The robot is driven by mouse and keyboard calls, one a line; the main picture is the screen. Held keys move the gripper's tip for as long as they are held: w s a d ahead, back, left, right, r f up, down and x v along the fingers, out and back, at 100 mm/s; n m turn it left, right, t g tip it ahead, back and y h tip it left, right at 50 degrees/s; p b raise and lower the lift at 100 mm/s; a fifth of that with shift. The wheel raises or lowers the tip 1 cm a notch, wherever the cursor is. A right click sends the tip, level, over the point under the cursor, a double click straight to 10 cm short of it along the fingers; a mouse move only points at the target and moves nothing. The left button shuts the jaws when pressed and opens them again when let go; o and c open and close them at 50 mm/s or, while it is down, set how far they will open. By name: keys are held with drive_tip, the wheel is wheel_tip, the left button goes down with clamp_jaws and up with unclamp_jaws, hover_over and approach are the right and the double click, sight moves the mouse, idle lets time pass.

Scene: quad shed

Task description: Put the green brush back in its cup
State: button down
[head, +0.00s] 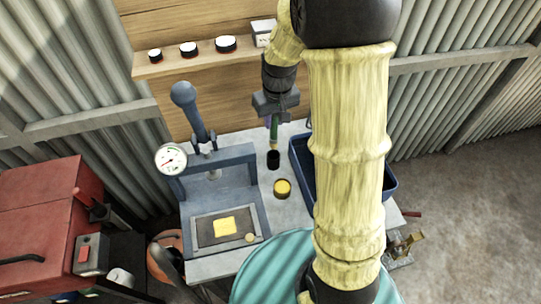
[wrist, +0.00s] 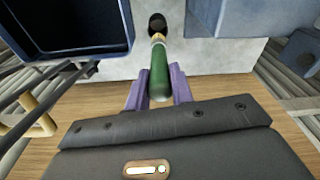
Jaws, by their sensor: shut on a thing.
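My gripper (head: 270,118) is shut on the green brush (head: 274,132), which hangs with its tip down. In the wrist view the purple fingers of my gripper (wrist: 159,72) sit on both sides of the green handle (wrist: 159,82). The black cup (head: 273,160) stands on the bench directly below the brush in the head view. In the wrist view the brush's pale collar lies in line with the dark cup (wrist: 157,20). I cannot tell whether the tip is just above the cup's mouth or slightly inside it.
A blue bin (head: 299,170) stands right of the cup, partly behind my arm. A round tin with yellow contents (head: 283,188) is in front of the cup. A blue press with a gauge (head: 172,158) stands left. A wooden shelf (head: 190,62) with several jars is behind.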

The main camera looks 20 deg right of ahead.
sight(274, 139)
idle(0.3)
drive_tip(key=shift+f+p, duration=0.35)
drive_tip(key=shift+f, duration=2.85)
drive_tip(key=shift+f, duration=1.75)
drive_tip(key=shift+f, duration=0.15)
drive_tip(key=c, duration=1.2)
unclamp_jaws()
